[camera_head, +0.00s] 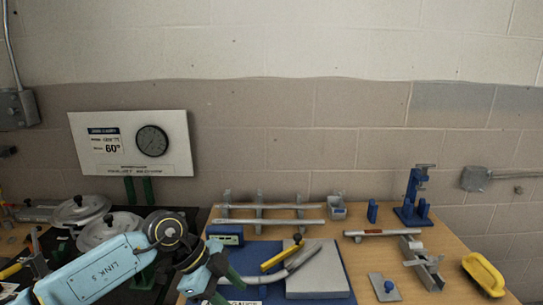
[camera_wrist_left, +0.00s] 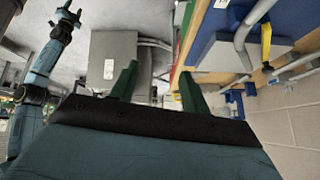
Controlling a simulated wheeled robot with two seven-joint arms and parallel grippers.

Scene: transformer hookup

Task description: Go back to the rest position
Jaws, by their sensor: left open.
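My left arm comes in from the lower left of the head view. My left gripper (camera_head: 230,288) hangs low over the front left corner of the blue mat, pointing down and to the right. In the left wrist view its two green fingers stand well apart, and the left gripper (camera_wrist_left: 155,68) is open with nothing between the fingers. A light-blue arm shows at the left edge of the wrist view and looks like my right arm. My right gripper does not show in the head view.
The wooden table (camera_head: 455,278) carries a blue mat (camera_head: 268,290) with a grey plate (camera_head: 318,272) and a yellow-handled tool (camera_head: 280,256). Metal bars, a blue stand (camera_head: 412,200) and a yellow handle (camera_head: 484,273) lie around it. Lidded pots (camera_head: 80,210) stand left, below a gauge panel (camera_head: 132,143).

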